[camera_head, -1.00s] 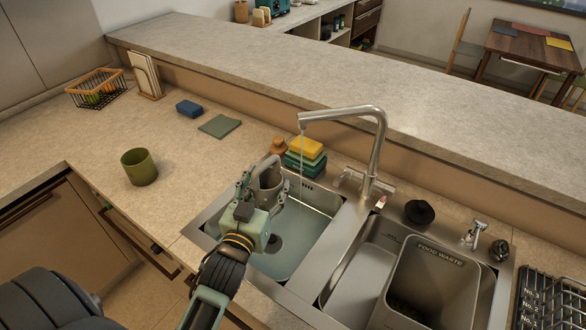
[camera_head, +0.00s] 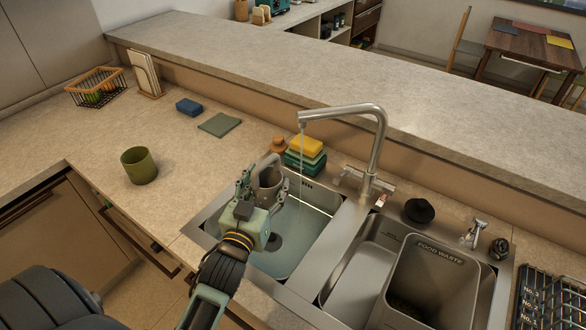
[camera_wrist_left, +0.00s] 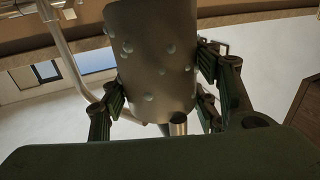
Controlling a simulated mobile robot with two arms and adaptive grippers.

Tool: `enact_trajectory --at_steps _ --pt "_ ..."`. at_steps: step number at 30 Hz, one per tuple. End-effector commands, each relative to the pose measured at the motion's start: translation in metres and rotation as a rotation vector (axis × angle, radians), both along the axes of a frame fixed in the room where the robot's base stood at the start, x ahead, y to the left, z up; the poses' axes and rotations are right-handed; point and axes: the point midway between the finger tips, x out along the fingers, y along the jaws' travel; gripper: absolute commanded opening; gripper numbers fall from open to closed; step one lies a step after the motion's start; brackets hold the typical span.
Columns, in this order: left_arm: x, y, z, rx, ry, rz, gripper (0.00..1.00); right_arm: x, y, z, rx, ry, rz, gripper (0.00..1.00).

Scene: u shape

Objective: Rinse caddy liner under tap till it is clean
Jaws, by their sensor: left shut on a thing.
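The grey bin lettered FOOD WASTE (camera_head: 437,268), which looks like the caddy liner, stands tilted in the right basin, with dark marks low inside. My left gripper (camera_head: 262,196) is shut on a grey jug-like vessel (camera_head: 269,181) with a curved handle, over the left basin. Droplets cover the vessel's wall (camera_wrist_left: 152,62) in the left wrist view, with fingers on both sides. The tap (camera_head: 375,150) runs, and its thin stream falls just right of the vessel into the left basin. My right gripper is not in view.
Stacked yellow and green sponges (camera_head: 305,152) stand behind the left basin (camera_head: 325,200). A green cup (camera_head: 139,166), a cloth (camera_head: 219,124) and a blue sponge (camera_head: 189,107) are on the left counter. A black rack (camera_head: 550,300) stands at the right edge. A raised ledge runs behind.

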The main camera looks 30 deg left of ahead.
Motion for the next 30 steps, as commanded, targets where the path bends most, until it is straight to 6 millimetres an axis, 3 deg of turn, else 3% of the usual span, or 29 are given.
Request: enact_trajectory --at_steps 8,24,30 --pt "-0.001 0.0 0.002 0.0 -0.001 0.0 0.24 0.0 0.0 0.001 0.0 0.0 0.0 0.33" --pt "-0.037 0.016 0.036 0.0 0.001 0.0 0.24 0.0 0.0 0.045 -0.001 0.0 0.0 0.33" --pt "-0.045 0.02 0.042 0.0 -0.001 0.0 0.24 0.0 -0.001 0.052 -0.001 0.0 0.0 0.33"
